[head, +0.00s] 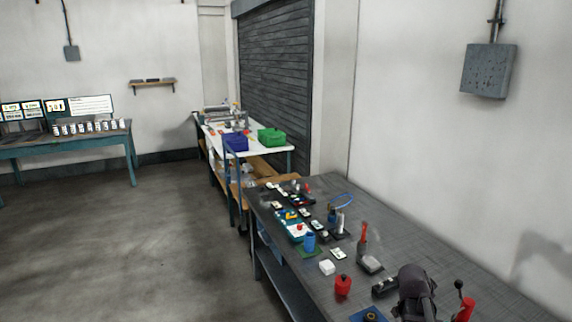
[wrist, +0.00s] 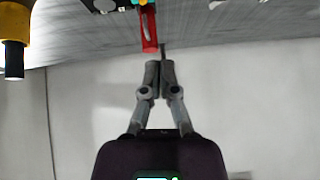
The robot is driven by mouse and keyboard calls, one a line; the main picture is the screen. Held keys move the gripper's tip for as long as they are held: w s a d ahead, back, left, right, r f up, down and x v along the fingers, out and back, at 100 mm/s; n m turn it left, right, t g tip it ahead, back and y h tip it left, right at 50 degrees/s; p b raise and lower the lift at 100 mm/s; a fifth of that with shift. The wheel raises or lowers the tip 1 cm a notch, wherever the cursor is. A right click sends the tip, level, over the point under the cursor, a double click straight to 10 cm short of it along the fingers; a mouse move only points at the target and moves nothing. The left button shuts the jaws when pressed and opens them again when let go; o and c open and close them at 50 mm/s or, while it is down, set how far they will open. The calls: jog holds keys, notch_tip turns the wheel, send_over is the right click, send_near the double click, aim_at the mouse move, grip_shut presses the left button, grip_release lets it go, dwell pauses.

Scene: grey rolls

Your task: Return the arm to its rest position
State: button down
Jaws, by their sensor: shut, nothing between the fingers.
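My gripper (wrist: 160,66) shows in the wrist view with its two grey fingers together, shut and empty. The wrist picture is upside down, with the grey workbench top (wrist: 230,28) along the upper edge and a pale wall (wrist: 250,95) behind the fingers. A red object (wrist: 149,30) appears just beyond the fingertips; I cannot tell how far off it is. I cannot make out my gripper for sure in the head view.
In the head view the workbench (head: 420,235) carries many small items, including a red container (head: 343,285), a white block (head: 327,267) and a dark rounded object (head: 415,285). A white table with a blue bin (head: 236,142) and green bin (head: 271,137) stands behind. The floor left is clear.

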jog(key=s+a+f+n+g+y, duration=0.1)
jog(key=s+a+n+y, duration=0.1)
jog(key=a, duration=0.7)
jog(key=s+a+f+n+g+y, duration=0.1)
jog(key=s+a+n+y, duration=0.1)
jog(key=a+n, duration=0.5)
jog(key=s+a+f+n+g+y, duration=0.1)
jog(key=s+a+f+n+y, duration=0.1)
jog(key=a, duration=0.9)
jog(key=s+n+y, duration=0.1)
jog(key=s+n, duration=0.1)
jog(key=shift+s+n+g, duration=0.3)
jog(key=shift+s+g, duration=0.05)
jog(key=shift+g, duration=0.05)
